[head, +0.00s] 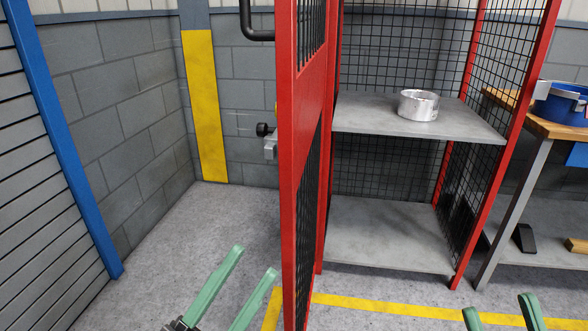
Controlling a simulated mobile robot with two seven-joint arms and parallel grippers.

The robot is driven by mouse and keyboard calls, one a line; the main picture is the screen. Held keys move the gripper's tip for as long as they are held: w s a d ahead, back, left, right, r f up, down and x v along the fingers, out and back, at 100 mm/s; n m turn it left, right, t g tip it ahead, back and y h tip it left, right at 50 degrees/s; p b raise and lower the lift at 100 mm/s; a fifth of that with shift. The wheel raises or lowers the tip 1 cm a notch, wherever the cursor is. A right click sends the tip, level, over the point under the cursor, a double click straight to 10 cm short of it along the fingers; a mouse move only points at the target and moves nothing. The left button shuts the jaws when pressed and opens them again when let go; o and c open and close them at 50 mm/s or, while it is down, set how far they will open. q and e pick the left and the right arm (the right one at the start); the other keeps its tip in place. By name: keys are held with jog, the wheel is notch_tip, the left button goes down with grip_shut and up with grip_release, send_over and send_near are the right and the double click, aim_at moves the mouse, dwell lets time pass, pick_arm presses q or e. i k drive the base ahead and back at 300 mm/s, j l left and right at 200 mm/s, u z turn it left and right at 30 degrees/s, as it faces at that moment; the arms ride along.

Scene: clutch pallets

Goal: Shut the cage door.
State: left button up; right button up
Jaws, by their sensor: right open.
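The cage door (288,190) is a red frame with dark mesh panels. It stands open, swung out toward me, and I see it nearly edge-on. A black bar handle (246,22) and a small grey latch with a black knob (268,140) show on its left side. The red mesh cage (446,180) stands behind and to the right, its front open. My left gripper (255,260) has two green fingers apart, low and left of the door, empty. My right gripper (501,304) is open and empty at the lower right, in front of the cage.
A silvery metal ring (418,105) sits on the cage's upper shelf (350,117); the lower shelf (385,235) looks bare. A workbench (510,97) with a blue object (560,104) stands right. Yellow floor tape (385,309) crosses the front. Floor left of the door is clear.

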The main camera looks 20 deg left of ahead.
aim_at(301, 88)
jog(key=j+z, duration=0.1)
jog(key=j, duration=0.35)
jog(key=i+j+z, duration=0.15)
jog(key=j, duration=0.3)
jog(key=i+j, duration=0.15)
jog(key=j, duration=0.15)
jog(key=i+j+z, duration=0.1)
jog(key=j, duration=0.2)
jog(key=k+l+z, duration=0.1)
jog(key=z, duration=0.55)
jog(key=k, duration=0.1)
